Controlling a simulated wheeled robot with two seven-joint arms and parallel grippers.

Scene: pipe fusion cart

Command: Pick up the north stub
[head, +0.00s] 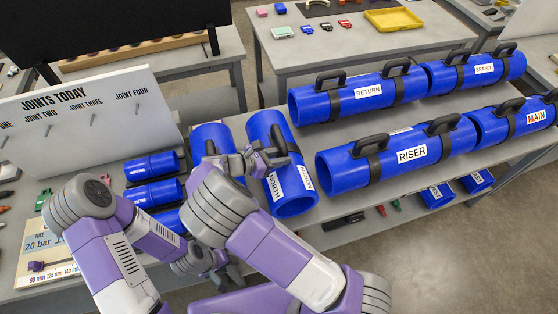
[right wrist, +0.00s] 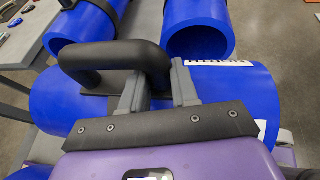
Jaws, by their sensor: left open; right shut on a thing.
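The north stub (head: 293,205) is a short, thick blue pipe with a black handle and white labels, one reading NORTH. It lies on the cart near the middle of the head view. In the right wrist view the stub (right wrist: 225,80) lies below the fingers. My right gripper (head: 256,160) is at its handle; in the wrist view the fingers (right wrist: 159,88) are shut on the black handle (right wrist: 115,55). The stub's contact with the cart top is partly hidden by my arm. My left gripper (head: 228,275) is open, low near the cart's front edge and apart from the stub.
Another blue pipe (head: 208,135) lies close left of the stub. RISER (head: 340,175) and RETURN (head: 315,107) pipes lie to the right, with MAIN (head: 500,122) and BRANCH (head: 485,72) beyond. Short blue pieces (head: 150,166) and a sign board (head: 90,120) stand at left.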

